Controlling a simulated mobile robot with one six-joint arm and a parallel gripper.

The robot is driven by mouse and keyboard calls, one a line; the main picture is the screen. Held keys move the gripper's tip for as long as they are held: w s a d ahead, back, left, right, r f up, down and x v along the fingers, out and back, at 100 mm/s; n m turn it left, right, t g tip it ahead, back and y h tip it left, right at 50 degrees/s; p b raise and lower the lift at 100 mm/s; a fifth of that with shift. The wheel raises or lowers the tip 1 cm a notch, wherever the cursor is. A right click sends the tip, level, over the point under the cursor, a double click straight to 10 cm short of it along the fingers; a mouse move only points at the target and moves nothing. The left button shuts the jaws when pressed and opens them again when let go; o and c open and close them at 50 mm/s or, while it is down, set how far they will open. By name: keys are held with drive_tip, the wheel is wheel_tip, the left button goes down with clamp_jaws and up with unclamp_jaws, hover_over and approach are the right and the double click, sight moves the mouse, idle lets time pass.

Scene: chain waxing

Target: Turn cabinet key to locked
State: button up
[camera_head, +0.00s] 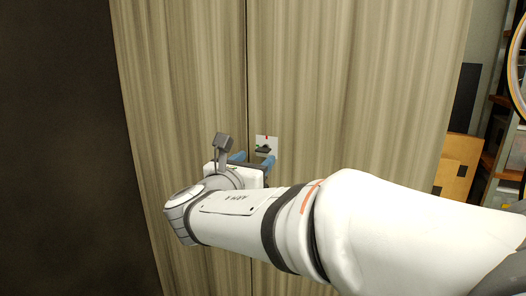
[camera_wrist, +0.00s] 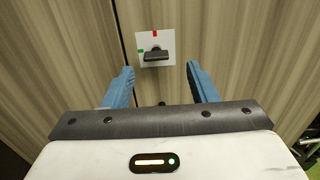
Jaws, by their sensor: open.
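The cabinet key (camera_wrist: 157,54) is a dark flat bar, lying crosswise in front of a white square plate (camera_wrist: 168,40) on the cabinet front. The plate has a red mark at its top and a green mark at its left edge. In the head view the plate (camera_head: 272,141) shows the red mark, and the dark key (camera_head: 262,149) is partly hidden behind my gripper (camera_head: 253,159). In the wrist view my gripper (camera_wrist: 160,68) is open, its blue fingers apart on either side below the key. Nothing is between them; I cannot tell the remaining distance to the key.
The wood-grain cabinet doors (camera_head: 190,80) meet at a vertical seam just left of the plate. A dark panel (camera_head: 60,150) stands at the left. Shelves and a cardboard-coloured box (camera_head: 455,165) are at the right.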

sight(261, 152)
drive_tip(key=shift+a+p+x, duration=0.2)
drive_tip(key=shift+p+x, duration=0.1)
drive_tip(key=shift+x, duration=2.3)
drive_tip(key=shift+c, duration=0.5)
